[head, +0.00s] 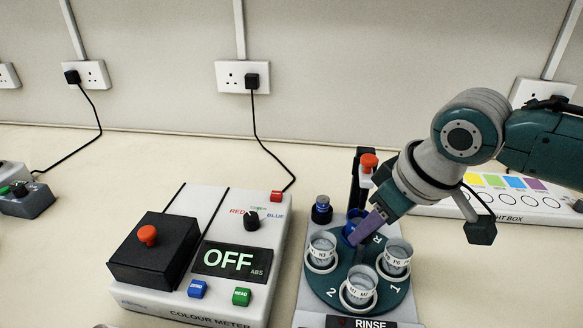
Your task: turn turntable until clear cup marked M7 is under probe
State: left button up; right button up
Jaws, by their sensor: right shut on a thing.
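The dark green turntable (386,298) is at the lower right, with numbers by its seats. The front clear cup (360,286) has small lettering that looks like M7. Two other clear cups stand on it, one at the left (322,250) and one at the right (397,257), lettering too small to read surely. The probe stand (360,185) with an orange top is behind; the probe's tip is hidden. My left gripper is out of view.
A colour meter (270,225) reading OFF stands left of the turntable unit. A light box (520,207) lies at the right behind my arm. Cables run to wall sockets. The bench at left is mostly clear.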

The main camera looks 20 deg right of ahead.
grip_shut()
dwell(0.8)
